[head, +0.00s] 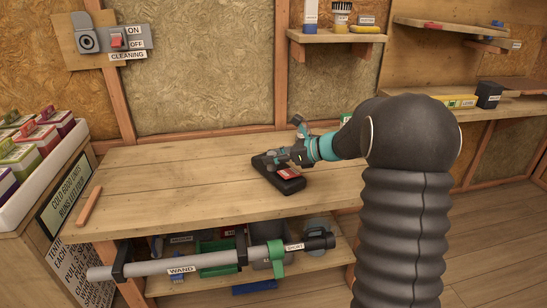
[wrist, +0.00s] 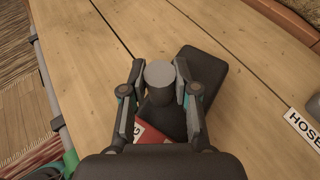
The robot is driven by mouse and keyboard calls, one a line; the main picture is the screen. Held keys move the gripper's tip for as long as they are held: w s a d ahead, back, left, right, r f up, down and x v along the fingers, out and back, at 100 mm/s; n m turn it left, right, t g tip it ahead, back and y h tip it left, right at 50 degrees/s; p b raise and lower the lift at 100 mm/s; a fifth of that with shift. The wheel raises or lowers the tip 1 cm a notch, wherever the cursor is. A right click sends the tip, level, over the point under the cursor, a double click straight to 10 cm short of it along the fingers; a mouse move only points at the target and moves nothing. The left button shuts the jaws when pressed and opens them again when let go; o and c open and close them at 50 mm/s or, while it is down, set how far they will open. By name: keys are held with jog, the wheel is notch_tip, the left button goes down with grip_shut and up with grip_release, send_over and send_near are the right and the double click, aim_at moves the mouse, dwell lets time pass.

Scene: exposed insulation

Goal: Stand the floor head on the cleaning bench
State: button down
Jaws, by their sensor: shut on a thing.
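The floor head (head: 290,186) is a black, flat block with a red label and a short grey round neck (wrist: 160,75). My gripper (head: 272,158) is shut on that neck, one finger on each side, as the wrist view (wrist: 160,86) shows. The black body (wrist: 212,78) lies flat below the fingers, at or just above the top of the wooden cleaning bench (head: 160,165). I cannot tell whether it touches the wood. My fingers and wrist hide part of the body and label.
A grey wand (head: 180,268) hangs along the bench front. A wooden strip (head: 90,205) lies at the bench's left end. A HOSE label (wrist: 302,128) shows at the right in the wrist view. An ON/OFF switch (head: 117,40) is on the wall. The bench's left half is mostly clear.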

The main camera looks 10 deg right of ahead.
jog(key=c, duration=0.9)
grip_release()
jog(key=shift+f, duration=0.1)
